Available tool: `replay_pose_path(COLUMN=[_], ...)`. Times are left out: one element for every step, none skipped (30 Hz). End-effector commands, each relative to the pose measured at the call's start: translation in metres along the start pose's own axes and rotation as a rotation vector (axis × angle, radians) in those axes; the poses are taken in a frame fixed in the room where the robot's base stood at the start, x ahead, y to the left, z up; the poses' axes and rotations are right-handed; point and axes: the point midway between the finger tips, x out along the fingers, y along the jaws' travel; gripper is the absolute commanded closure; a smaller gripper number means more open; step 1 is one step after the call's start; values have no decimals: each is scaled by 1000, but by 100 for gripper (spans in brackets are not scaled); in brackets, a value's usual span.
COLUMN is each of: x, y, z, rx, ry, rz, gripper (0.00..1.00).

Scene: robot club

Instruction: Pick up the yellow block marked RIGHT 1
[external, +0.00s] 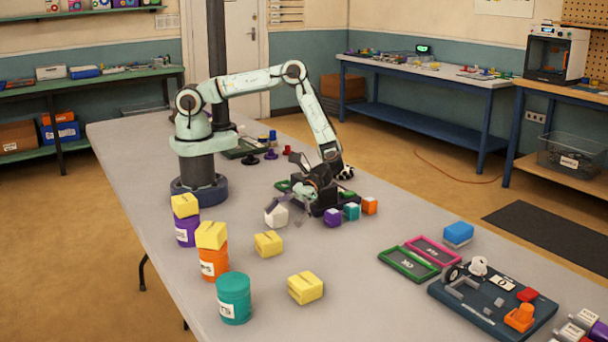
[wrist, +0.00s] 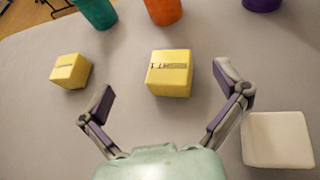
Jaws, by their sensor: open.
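A yellow block (wrist: 169,74) sits on the table in the middle of the wrist view, its printed label ending in what looks like "T 1". It also shows in the external view (external: 268,244), in front of the gripper. A second yellow block (wrist: 70,71) lies left in the wrist view and nearer the front in the external view (external: 305,288); its label is too small to read. My gripper (external: 289,212) is open and empty, low over the table. In the wrist view its fingers (wrist: 164,82) spread either side of the middle block's near side, apart from it.
A white block (wrist: 278,140) lies right of the right finger. Purple (external: 187,231), orange (external: 214,264) and teal (external: 234,300) canisters stand along the table's left edge; yellow blocks top the purple and orange ones. Small coloured blocks (external: 351,211) sit right of the gripper.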

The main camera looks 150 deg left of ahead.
Motion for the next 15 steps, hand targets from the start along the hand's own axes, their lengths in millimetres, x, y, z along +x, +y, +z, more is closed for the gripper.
replay_pose_path(x=[-2, -4, -7, -8, -9, -7, -4, 1, 7, 13, 18, 25, 30, 34, 40], y=[-7, -10, -11, -11, -11, -11, -11, -10, -10, -10, -10, -9, -9, -9, -8], z=[-12, -17, -21, -22, -22, -22, -22, -22, -21, -21, -21, -21, -20, -20, -20], rx=[-43, -62, -74, -78, -78, -78, -78, -78, -78, -79, -79, -79, -78, -78, -77], ry=[-33, -45, -51, -50, -48, -48, -47, -47, -47, -47, -47, -46, -46, -45, -45], rz=[24, 37, 50, 57, 61, 62, 62, 61, 59, 59, 58, 59, 58, 59, 58], gripper=[3, 3, 3, 3, 3, 3, 3, 3, 3, 3, 3, 3, 3, 3, 3])
